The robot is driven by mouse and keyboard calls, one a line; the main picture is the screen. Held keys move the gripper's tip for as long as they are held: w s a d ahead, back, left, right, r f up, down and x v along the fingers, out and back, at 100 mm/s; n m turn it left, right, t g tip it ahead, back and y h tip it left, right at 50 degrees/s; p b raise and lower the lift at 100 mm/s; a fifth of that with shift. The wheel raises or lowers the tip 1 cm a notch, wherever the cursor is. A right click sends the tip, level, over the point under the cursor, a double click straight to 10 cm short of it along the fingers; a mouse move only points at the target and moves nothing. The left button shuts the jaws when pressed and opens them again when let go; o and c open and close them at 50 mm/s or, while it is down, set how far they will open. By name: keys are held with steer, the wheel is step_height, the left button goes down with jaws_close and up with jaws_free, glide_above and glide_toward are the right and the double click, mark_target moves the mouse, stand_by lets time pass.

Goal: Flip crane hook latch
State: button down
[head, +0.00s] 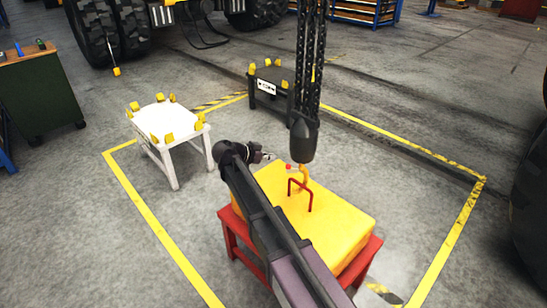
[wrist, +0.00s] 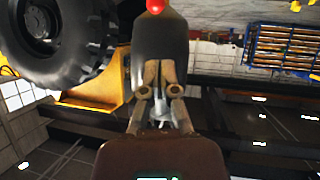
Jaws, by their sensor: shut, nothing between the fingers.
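The crane hook (head: 303,176) is yellow and hangs under a dark hook block (head: 304,138) on chains. Its lower end is at a red lifting bar (head: 291,188) on the yellow casting (head: 335,220); I cannot tell whether they touch. A small red knob (head: 288,166) shows just left of the hook, likely on the latch; the latch itself is too small to make out. My gripper (head: 268,157) is shut and empty, a little left of the knob.
The casting rests on a red stand (head: 232,228). A white stand (head: 165,119) with yellow pads is at the left, and a dark stand (head: 268,88) is behind. Yellow floor lines surround them. Open floor lies right of the casting. Chains (head: 310,55) hang above the hook.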

steer(key=shift+a+r+p, duration=0.2)
steer(key=shift+r+p, duration=0.4)
steer(key=shift+r, duration=0.15)
steer(key=shift+a+r+p, duration=0.15)
steer(key=shift+r+p, duration=0.4)
steer(key=shift+r, duration=0.2)
steer(key=c, duration=0.5)
jaws_free()
steer(key=shift+f+b, duration=0.25)
steer(key=shift+b, duration=0.05)
steer(key=m+t+h+b, duration=0.2)
steer(key=m+h+b, duration=0.25)
steer(key=b, duration=1.35)
glide_toward(288, 169)
steer(key=a, duration=0.3)
steer(key=shift+s+a+n+h, duration=0.25)
steer(key=shift+s+h, duration=0.1)
steer(key=shift+s, duration=0.15)
steer(key=shift+w+d, duration=0.1)
steer(key=shift+d, duration=0.1)
steer(key=x, duration=1.3)
steer(key=shift+w+d, duration=0.2)
